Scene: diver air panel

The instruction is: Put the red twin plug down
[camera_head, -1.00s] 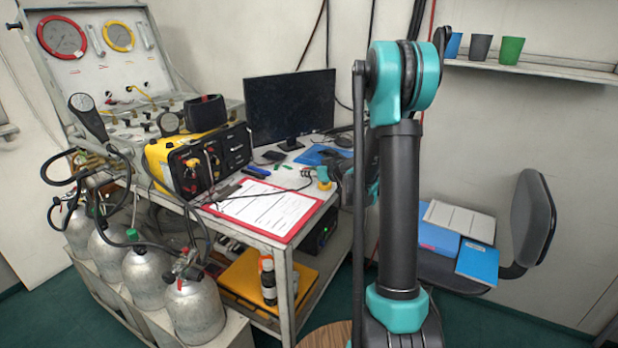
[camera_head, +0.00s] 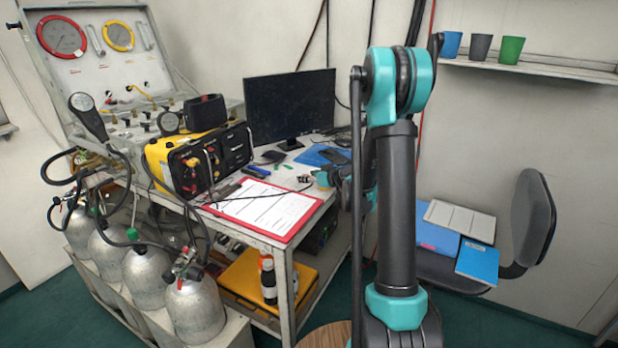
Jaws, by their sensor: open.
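My gripper (camera_head: 320,179) is low over the right side of the white table, just right of the clipboard. It is small in the view and partly hidden by my own arm. Its jaws are open. A thin dark cable (camera_head: 268,193) runs from the yellow unit across the clipboard to a small end piece (camera_head: 304,178) just left of my gripper. This piece may be the twin plug, but it is too small to make out its red colour or whether it touches the table or the jaws.
The yellow unit (camera_head: 161,158) with a black front panel stands on the table. A red-edged clipboard (camera_head: 262,207) lies at the front. A monitor (camera_head: 290,105) and a blue folder (camera_head: 317,155) are behind. Gas cylinders (camera_head: 195,311) stand at the left, a chair (camera_head: 533,217) at the right.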

